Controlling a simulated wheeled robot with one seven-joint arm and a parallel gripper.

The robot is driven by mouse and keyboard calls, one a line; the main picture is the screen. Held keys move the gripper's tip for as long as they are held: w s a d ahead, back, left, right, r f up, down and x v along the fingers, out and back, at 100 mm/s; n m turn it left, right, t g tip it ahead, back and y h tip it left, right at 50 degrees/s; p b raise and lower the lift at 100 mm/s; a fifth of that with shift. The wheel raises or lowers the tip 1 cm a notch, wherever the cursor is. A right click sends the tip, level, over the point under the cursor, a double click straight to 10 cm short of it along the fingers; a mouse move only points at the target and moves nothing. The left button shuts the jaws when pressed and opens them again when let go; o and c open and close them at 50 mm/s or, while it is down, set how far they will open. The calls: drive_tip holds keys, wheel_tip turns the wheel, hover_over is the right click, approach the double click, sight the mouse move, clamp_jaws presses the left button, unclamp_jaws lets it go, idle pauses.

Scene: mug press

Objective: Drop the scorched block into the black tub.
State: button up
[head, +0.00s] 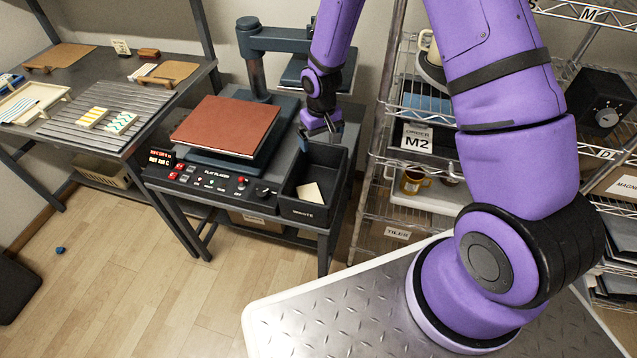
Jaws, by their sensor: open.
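The black tub (311,213) stands at the right end of the flat press bench, with a lettered label on its front. A pale cream flat piece (309,193) lies inside it; I cannot tell from here whether it bears scorch marks. No block that I can clearly name as scorched shows elsewhere. My gripper (320,129) is open above the back left part of the tub, near the press's right edge. No held thing can be made out between its fingers.
The flat press (226,126) with a red-brown pad stands left of the tub; its upper plate (316,75) is swung behind my gripper. A left table (60,140) holds striped and wavy-patterned blocks. A wire shelf (383,132) stands close on the right. A small blue piece (60,250) lies on the floor.

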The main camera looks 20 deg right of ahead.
drive_tip(key=shift+r, duration=2.95)
drive_tip(key=s+d+r+t, duration=0.1)
drive_tip(key=s+d+r, duration=0.15)
drive_tip(key=r, duration=0.55)
drive_tip(key=s+d+r+m+t, duration=0.1)
drive_tip(key=s+r, duration=0.3)
drive_tip(key=r, duration=0.4)
drive_tip(key=s+d+r+t, duration=0.1)
drive_tip(key=s+r, duration=0.2)
drive_tip(key=r, duration=0.5)
drive_tip(key=s+d+r+t, duration=0.1)
drive_tip(key=s+r, duration=0.4)
drive_tip(key=s, duration=0.5)
drive_tip(key=s+d+r+t, duration=0.1)
drive_tip(key=s+r, duration=0.4)
drive_tip(key=s, duration=0.4)
drive_tip(key=shift+s+d+r+m, duration=0.2)
drive_tip(key=shift+s+r+m, duration=0.1)
drive_tip(key=shift+s+m, duration=0.1)
